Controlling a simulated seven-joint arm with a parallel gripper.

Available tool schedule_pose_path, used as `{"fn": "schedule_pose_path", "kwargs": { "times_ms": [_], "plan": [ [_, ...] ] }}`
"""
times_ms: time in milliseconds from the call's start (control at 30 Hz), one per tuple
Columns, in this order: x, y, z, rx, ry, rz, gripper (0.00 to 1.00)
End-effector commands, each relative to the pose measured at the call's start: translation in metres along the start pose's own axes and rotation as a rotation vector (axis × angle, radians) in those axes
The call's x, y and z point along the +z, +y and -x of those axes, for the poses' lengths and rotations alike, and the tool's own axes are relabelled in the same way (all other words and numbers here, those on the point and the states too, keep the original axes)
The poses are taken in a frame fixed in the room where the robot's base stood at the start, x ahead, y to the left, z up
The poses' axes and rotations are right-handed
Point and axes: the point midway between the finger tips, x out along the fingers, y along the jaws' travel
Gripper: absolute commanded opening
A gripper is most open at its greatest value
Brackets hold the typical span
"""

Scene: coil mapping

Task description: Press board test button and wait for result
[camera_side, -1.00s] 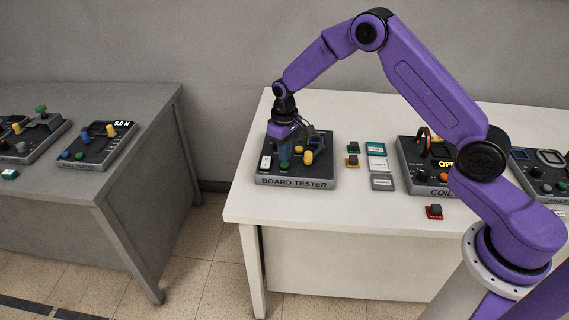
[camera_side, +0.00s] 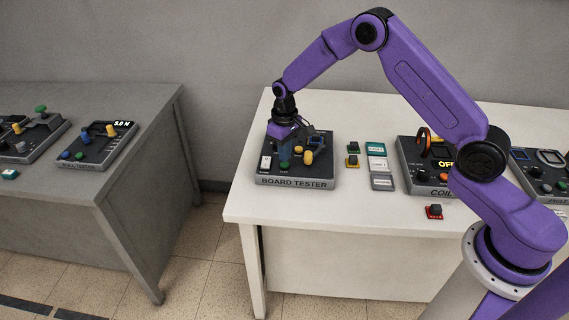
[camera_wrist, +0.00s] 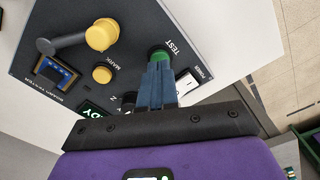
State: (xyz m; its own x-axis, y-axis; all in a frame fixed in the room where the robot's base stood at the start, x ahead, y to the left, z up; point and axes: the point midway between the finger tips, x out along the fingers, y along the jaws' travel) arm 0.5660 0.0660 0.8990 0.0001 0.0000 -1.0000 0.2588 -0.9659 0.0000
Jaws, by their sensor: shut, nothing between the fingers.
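The board tester (camera_side: 295,183) is a dark grey box with a sloped panel on the white table. Its green TEST button (camera_wrist: 160,54) shows in the wrist view just past my gripper's fingertips (camera_wrist: 157,64). My gripper (camera_side: 284,157) is shut, its blue fingers together with nothing between them. The tips overlap the button's near edge; I cannot tell whether they press it. A small display (camera_wrist: 93,109) shows green letters ending in "DY", its left part cut off by my gripper. A white power switch (camera_wrist: 187,87) is right of the fingers.
The tester panel also has a yellow MARK button (camera_wrist: 103,74), a yellow-knobbed lever (camera_wrist: 101,35) and a blue board in a socket (camera_wrist: 55,71). Labelled tiles (camera_side: 378,164) and small coloured blocks stand to its right, then the coil device (camera_side: 425,180). A grey table (camera_side: 120,185) is at left.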

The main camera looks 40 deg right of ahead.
Motion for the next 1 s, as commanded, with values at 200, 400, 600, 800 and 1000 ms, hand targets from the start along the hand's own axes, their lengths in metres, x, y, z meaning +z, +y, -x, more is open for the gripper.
{"fn": "schedule_pose_path", "kwargs": {
  "times_ms": [200,400,600,800,1000],
  "plan": [
    [0.0,0.0,-0.001,0.0,0.0,0.0,0.0],
    [0.0,0.0,-0.006,0.0,-0.001,0.0,0.0],
    [0.0,0.0,-0.011,0.0,0.0,0.0,0.0],
    [0.0,0.0,-0.016,0.0,0.0,0.0,0.0],
    [0.0,0.0,-0.018,0.0,0.0,0.0,0.0]
  ]
}}
